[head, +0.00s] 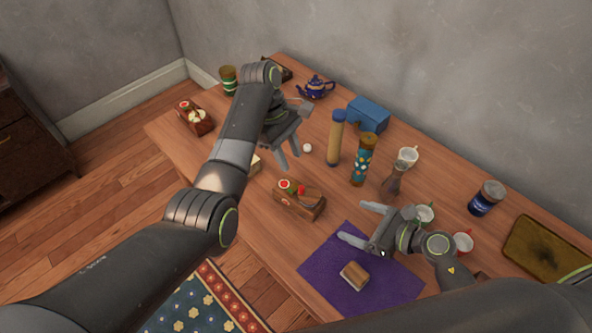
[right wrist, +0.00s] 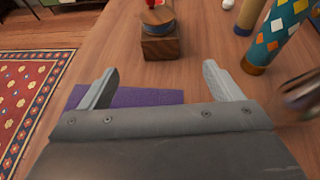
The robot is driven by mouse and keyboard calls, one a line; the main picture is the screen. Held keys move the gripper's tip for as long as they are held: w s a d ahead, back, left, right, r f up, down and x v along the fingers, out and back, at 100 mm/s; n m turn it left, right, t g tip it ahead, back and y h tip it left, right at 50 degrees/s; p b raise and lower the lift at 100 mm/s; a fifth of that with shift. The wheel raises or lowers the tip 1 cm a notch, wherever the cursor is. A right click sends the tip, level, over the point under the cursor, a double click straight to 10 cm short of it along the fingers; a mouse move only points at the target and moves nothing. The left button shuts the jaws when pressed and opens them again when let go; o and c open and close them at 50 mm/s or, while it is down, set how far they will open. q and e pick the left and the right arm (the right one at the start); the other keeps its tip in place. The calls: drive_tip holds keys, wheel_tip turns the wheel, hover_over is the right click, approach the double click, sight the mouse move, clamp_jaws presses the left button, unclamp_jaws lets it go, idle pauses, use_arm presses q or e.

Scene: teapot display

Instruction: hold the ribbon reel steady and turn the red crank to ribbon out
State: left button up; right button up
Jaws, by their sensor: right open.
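The ribbon reel, a small wooden box with a red crank (head: 301,190), stands near the table's front edge in the head view. Its wooden body (head: 298,206) is also ahead of the right fingers in the right wrist view (right wrist: 161,47), with a blue band and a bit of red on top. My left gripper (head: 289,158) hangs above the table behind the reel, its fingers apart and empty. My right gripper (head: 353,222) is open and empty above the purple mat (head: 395,280), right of the reel and apart from it.
A similar wooden box (head: 197,121) stands at the left. A blue-yellow cylinder (head: 335,142), a patterned cylinder (head: 362,162), an hourglass-shaped object (head: 393,181), cups and a jar (head: 487,198) stand behind and right. A small wooden block (head: 354,275) lies on the mat.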

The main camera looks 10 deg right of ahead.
sight(307, 202)
drive_tip(key=x, duration=1.7)
drive_tip(key=shift+f, duration=0.15)
drive_tip(key=shift+c, duration=0.4)
drive_tip(key=c, duration=1.2)
